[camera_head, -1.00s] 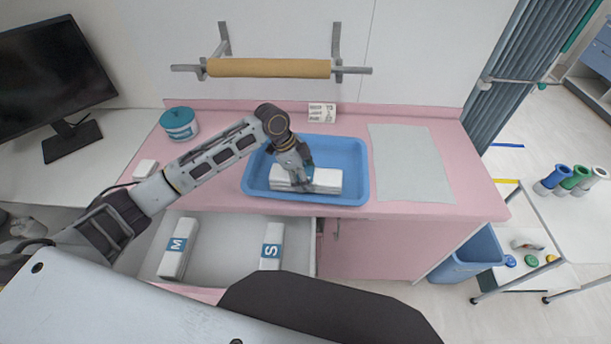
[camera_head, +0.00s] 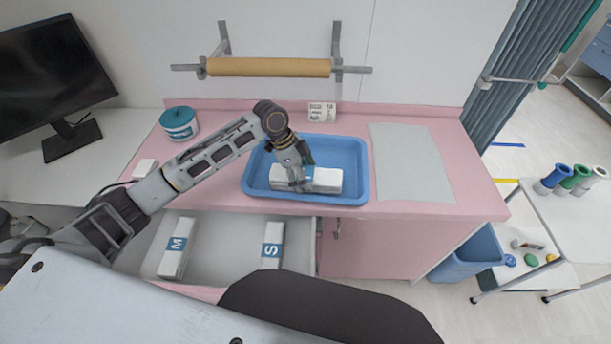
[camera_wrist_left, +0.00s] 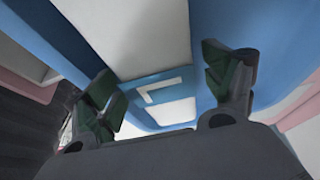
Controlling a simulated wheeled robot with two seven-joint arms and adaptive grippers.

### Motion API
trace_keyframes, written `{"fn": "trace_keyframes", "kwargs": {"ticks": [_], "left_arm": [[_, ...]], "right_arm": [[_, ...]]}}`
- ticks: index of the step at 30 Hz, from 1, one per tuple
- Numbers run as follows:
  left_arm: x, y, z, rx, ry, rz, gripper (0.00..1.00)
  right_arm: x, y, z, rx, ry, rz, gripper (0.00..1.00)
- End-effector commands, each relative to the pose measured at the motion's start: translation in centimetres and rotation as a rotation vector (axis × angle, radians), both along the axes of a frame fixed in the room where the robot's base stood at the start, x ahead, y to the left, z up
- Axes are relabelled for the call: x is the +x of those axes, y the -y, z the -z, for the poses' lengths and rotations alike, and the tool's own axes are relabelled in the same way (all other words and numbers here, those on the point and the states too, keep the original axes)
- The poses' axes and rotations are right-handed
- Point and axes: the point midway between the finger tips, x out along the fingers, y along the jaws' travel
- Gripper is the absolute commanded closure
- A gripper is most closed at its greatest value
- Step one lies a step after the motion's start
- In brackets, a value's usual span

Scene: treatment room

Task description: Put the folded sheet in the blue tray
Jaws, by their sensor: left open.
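The folded sheet is a white, flat-sided bundle (camera_head: 328,182) with a blue band. It lies inside the blue tray (camera_head: 358,195) on the pink counter, near the tray's front wall. In the left wrist view the bundle (camera_wrist_left: 150,35) fills the middle, and its blue band carries a white letter L. My left gripper (camera_head: 298,182) is over the bundle in the tray. In the left wrist view its two green-padded fingers (camera_wrist_left: 165,92) are open, apart, one on each side of the bundle. My right gripper is not in view.
An open drawer (camera_head: 220,250) below the counter holds bundles marked M (camera_head: 175,248) and S (camera_head: 272,245). A grey mat (camera_head: 412,165) lies right of the tray. A teal-lidded tub (camera_head: 179,124) stands left. A paper roll (camera_head: 268,68) hangs on the wall behind.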

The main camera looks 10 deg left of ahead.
Motion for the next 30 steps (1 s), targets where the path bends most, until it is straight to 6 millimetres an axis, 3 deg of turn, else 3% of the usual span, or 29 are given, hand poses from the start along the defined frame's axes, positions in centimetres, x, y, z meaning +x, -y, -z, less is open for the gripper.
{"fn": "trace_keyframes", "kwargs": {"ticks": [21, 30], "left_arm": [[-0.4, -3.6, -8.9, -0.001, 0.003, -0.001, 0.16], [-0.5, -4.2, -10.5, -0.001, 0.001, 0.001, 0.16]], "right_arm": [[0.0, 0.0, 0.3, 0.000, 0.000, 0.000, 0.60], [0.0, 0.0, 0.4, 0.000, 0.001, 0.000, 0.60]]}}
